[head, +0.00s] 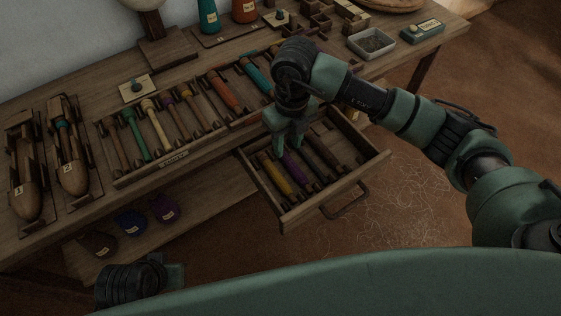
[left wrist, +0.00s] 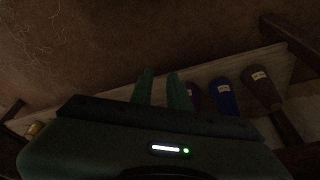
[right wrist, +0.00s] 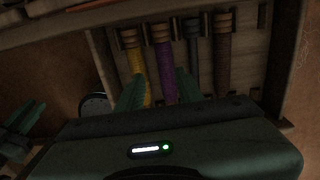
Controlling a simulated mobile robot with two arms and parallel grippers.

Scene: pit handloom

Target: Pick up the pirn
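An open drawer (head: 290,215) below the bench top holds several pirns side by side. They are a yellow pirn (head: 276,175), a purple pirn (head: 297,168), a dark grey pirn (right wrist: 192,62) and a brown pirn (right wrist: 222,65). My right gripper (head: 292,140) points down over the drawer. In the right wrist view its two fingers (right wrist: 158,90) are apart, with the purple pirn (right wrist: 163,65) showing between them and the yellow one partly behind the left finger. I cannot tell whether they touch. My left gripper (left wrist: 160,88) is apart-fingered and empty, low at the left.
A bench-top rack (head: 175,157) holds several coloured pirns. Two shuttles (head: 72,170) lie at the left. A lower shelf (head: 185,225) carries dark labelled bags (head: 131,222). A grey tray (head: 371,43) stands at the back right. Loose threads lie on the floor right of the drawer.

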